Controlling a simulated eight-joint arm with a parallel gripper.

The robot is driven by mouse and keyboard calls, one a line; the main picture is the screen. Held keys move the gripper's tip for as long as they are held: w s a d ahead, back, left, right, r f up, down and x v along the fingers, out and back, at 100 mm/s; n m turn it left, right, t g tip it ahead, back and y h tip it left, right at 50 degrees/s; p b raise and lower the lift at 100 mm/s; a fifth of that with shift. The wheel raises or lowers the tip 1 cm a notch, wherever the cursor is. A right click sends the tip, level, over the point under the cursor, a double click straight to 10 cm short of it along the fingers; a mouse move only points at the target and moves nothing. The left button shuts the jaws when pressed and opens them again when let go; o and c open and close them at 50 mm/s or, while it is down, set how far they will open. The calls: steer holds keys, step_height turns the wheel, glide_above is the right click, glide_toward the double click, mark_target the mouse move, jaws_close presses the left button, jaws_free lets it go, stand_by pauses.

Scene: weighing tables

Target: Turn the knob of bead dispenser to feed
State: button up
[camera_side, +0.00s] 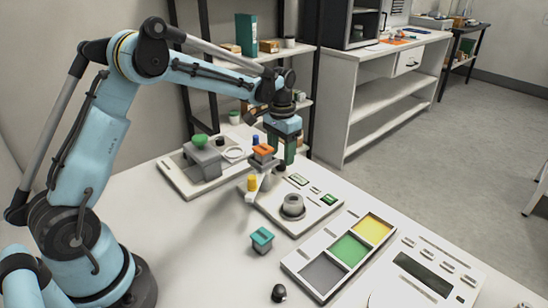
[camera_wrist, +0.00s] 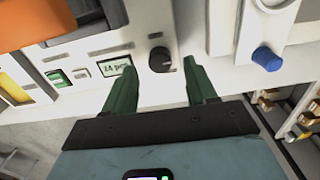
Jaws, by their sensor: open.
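The bead dispenser (camera_side: 318,214) is a pale panel unit with an orange-topped hopper (camera_side: 263,152), a display and a grey cup (camera_side: 292,205). In the wrist view its black round knob (camera_wrist: 159,60) sits beside the small display (camera_wrist: 115,66), with a pale mark on its right side. My gripper (camera_wrist: 161,68) is open, its two green fingers apart on either side of the knob in that view. I cannot tell whether they touch it or how high they are above it. In the side view my gripper (camera_side: 289,154) is over the dispenser's far end, behind the orange hopper.
A unit with a green-topped grey block (camera_side: 205,160) stands left of the dispenser; its blue knob (camera_wrist: 267,58) shows in the wrist view. A three-coloured tray (camera_side: 300,255), a teal block (camera_side: 262,238) and a black knob-like piece (camera_side: 279,293) are nearer the camera.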

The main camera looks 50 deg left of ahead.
mark_target(281, 163)
step_height(281, 163, up, 10)
stand_by(0.4)
steer(key=shift+f, duration=0.15)
steer(key=s+d+r+t, duration=0.1)
steer(key=s, duration=0.2)
steer(key=s+d+r+t, duration=0.1)
steer(key=s+d, duration=0.1)
steer(key=s, duration=0.1)
steer(key=s+d+r+t, duration=0.1)
steer(key=s+d+r, duration=0.1)
steer(key=s, duration=0.1)
steer(key=shift+s, duration=0.25)
steer(key=s+d+f+t, duration=0.1)
steer(key=s, duration=0.2)
steer(key=s+d+f+t, duration=0.1)
steer(key=s+f, duration=0.1)
steer(key=s, duration=0.1)
steer(key=s+d+f+t, duration=0.1)
steer(key=s+f+t, duration=0.1)
steer(key=s, duration=0.2)
steer(key=shift+d, duration=0.2)
